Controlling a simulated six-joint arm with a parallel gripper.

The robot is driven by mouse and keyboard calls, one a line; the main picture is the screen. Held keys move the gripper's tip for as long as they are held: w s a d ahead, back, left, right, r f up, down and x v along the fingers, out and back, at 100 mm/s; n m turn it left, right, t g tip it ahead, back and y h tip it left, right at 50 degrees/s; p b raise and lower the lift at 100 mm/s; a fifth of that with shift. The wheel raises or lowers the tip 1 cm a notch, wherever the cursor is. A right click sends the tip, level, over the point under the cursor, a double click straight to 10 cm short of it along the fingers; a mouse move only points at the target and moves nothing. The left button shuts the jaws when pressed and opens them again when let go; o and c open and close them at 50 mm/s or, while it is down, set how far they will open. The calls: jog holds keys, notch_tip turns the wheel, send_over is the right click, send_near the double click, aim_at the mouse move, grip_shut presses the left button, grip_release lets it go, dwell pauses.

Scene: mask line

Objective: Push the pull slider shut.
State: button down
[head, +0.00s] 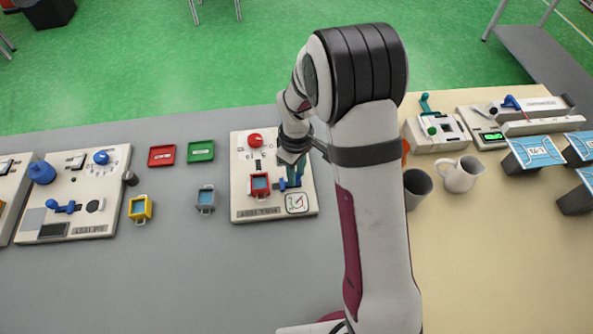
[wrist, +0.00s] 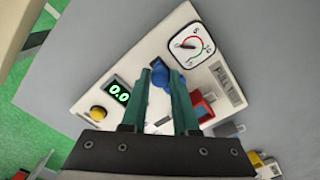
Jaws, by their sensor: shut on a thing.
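The pull test panel (head: 241,209) is a pale board on the grey table in the head view, left of my arm. The blue slider knob (wrist: 160,78) shows between the green fingertips of my gripper (wrist: 161,74) in the wrist view. The fingers are shut on the knob, one on each side, low over the panel. In the head view, my gripper (head: 293,176) reaches down on the panel's right part, and a bit of the blue knob (head: 281,184) shows beside the fingers. My fingers hide much of the slider's track.
The panel carries a round dial (wrist: 193,46), a 0.0 display (wrist: 118,91) and a red-framed fixture (head: 259,186). A grey holder (head: 206,199), yellow holder (head: 140,208) and two trays lie left. Mugs (head: 461,174) stand right of my arm. The front table is clear.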

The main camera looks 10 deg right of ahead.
aim_at(283, 183)
jog(key=shift+a, duration=1.65)
jog(key=c, duration=0.7)
grip_release()
notch_tip(283, 183, up, 16)
jog(key=shift+f, duration=0.1)
jog(key=s+d+m, duration=0.1)
jog(key=s+m, duration=0.4)
jog(key=s, duration=0.3)
jog(key=s+d+r+m+y, duration=0.1)
jog(key=s+m, duration=0.3)
jog(key=s, duration=0.5)
jog(key=s+d+m, duration=0.2)
jog(key=s+m, duration=0.3)
jog(key=s, duration=0.4)
jog(key=shift+s+d+r+m+y, duration=0.1)
jog(key=shift+d+r+m+y, duration=0.1)
jog(key=shift+r+m+y, duration=0.15)
